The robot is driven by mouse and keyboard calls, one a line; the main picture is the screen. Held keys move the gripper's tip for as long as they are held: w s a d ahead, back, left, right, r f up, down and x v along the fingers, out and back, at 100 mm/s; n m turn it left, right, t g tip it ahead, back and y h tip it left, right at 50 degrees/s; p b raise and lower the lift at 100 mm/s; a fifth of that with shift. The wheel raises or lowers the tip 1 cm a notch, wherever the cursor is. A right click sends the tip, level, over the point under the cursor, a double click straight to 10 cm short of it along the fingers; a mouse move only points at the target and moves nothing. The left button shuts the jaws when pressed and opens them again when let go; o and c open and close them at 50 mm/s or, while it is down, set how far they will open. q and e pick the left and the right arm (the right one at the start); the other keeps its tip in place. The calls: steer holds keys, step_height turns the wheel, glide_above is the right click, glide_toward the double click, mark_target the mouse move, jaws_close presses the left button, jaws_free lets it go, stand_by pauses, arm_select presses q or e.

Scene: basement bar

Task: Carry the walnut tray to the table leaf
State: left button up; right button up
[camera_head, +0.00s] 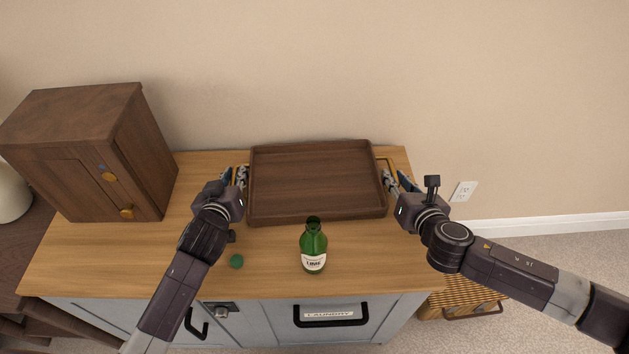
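The walnut tray (316,180) is a dark brown, shallow, empty rectangle with a raised rim and a brass handle at each end. It is over the back middle of the wooden cabinet top; I cannot tell if it rests there or is slightly raised. My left gripper (237,177) is at the left handle, and my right gripper (391,182) is at the right handle. The fingers partly cover the handles, so I cannot tell whether they are closed on them. I cannot make out the table leaf in this view.
A green lime bottle (313,250) stands upright just in front of the tray. A small green ball (237,261) lies left of it. A dark wooden box cabinet (90,155) stands at the left of the cabinet top (375,262). A wicker basket (462,297) is on the floor at right.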

arm_select(q)
jaws_close()
arm_select(e)
jaws_close()
arm_select(q)
steer(key=shift+r, duration=0.1)
arm_select(e)
steer(key=shift+r, duration=0.15)
